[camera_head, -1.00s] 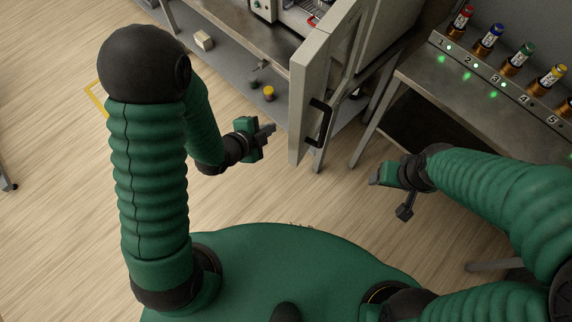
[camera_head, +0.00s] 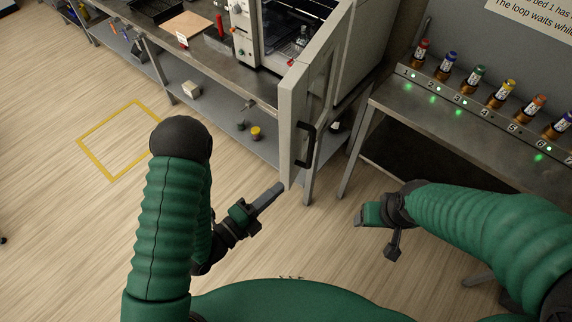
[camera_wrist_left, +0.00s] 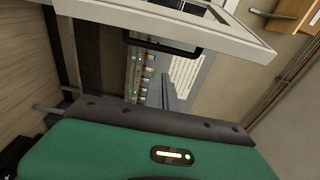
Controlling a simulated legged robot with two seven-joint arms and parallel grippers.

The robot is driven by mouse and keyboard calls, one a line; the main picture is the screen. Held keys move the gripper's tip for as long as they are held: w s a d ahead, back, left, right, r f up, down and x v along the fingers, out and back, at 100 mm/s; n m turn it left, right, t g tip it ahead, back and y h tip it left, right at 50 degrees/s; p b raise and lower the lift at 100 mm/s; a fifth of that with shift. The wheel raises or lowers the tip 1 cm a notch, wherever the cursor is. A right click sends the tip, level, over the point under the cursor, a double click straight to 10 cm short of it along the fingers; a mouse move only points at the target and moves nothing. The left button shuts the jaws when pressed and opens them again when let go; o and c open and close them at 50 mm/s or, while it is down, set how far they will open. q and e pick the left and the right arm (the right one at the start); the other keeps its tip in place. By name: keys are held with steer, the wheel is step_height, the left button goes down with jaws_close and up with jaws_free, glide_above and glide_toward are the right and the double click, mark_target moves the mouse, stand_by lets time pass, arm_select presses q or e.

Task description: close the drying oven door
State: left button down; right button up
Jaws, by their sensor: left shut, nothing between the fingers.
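The drying oven door (camera_head: 289,115) stands wide open, swung out toward me from the oven (camera_head: 243,30). It has a pale grey frame, a window and a black bar handle (camera_head: 305,146). My left gripper (camera_head: 270,195) is shut and empty, just left of the door's lower front corner. A small gap seems to show between fingers and door. In the left wrist view, the door frame (camera_wrist_left: 232,42) and handle (camera_wrist_left: 165,44) cross the top, beyond the shut fingers (camera_wrist_left: 170,92). My right gripper (camera_head: 366,214) hangs right of the door, apart from it; its jaws are unclear.
The oven stands on a metal bench with a lower shelf (camera_head: 225,118) holding small items. At right, a side table (camera_head: 400,98) carries a rack of several colour-capped bottles (camera_head: 447,62). A yellow floor outline (camera_head: 112,178) lies at left. The floor before the door is clear.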

mark_target(290, 162)
arm_select(q)
steer(key=b+x, duration=0.6)
steer(key=x, duration=0.5)
steer(key=a, duration=0.2)
steer(key=w+a, duration=0.1)
steer(key=a, duration=0.1)
steer(key=shift+w+f, duration=0.1)
steer(key=shift+w, duration=0.1)
steer(key=shift+s+d, duration=0.1)
steer(key=shift+d, duration=0.05)
